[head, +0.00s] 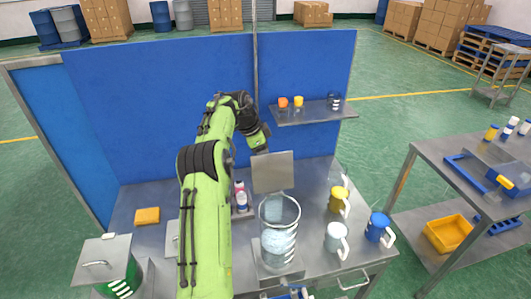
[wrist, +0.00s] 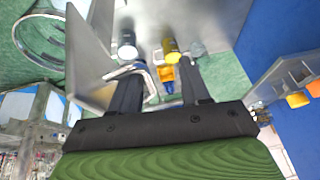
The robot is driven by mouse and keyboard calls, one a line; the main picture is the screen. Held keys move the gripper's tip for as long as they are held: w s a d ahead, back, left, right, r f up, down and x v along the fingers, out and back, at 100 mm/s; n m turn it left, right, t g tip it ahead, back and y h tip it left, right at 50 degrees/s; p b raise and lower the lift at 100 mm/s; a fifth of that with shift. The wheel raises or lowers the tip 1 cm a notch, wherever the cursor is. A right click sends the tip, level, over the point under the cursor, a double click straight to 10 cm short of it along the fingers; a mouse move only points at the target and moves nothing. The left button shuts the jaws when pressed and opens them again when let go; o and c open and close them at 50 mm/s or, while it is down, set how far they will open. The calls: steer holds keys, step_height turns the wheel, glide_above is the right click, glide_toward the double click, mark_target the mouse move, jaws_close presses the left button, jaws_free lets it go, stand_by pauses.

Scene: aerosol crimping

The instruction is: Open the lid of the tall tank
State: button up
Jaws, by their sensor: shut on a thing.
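The tall tank (head: 280,235) is a clear glass cylinder on the table in the head view; its round rim (wrist: 38,30) shows at the upper left of the wrist view. Its square grey lid (head: 272,172) stands raised, nearly upright, behind the glass. It also shows as a tilted plate in the wrist view (wrist: 88,58). My gripper (head: 262,148) is at the back of the lid, its tips partly hidden by it. In the wrist view my gripper (wrist: 160,80) is shut on the lid's bar handle (wrist: 126,70), which lies by the left finger.
Yellow (head: 339,200), white (head: 337,238) and blue (head: 378,228) mugs stand right of the tank. A green tank with a closed, handled lid (head: 102,258) is at the front left. A blue partition (head: 150,110) with a small shelf (head: 310,115) rises behind.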

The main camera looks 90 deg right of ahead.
steer(key=shift+w+f, duration=0.25)
steer(key=shift+f, duration=0.2)
steer(key=v, duration=1.2)
steer(key=shift+s+r, duration=0.25)
steer(key=shift+r, duration=0.15)
steer(key=shift+a, duration=0.1)
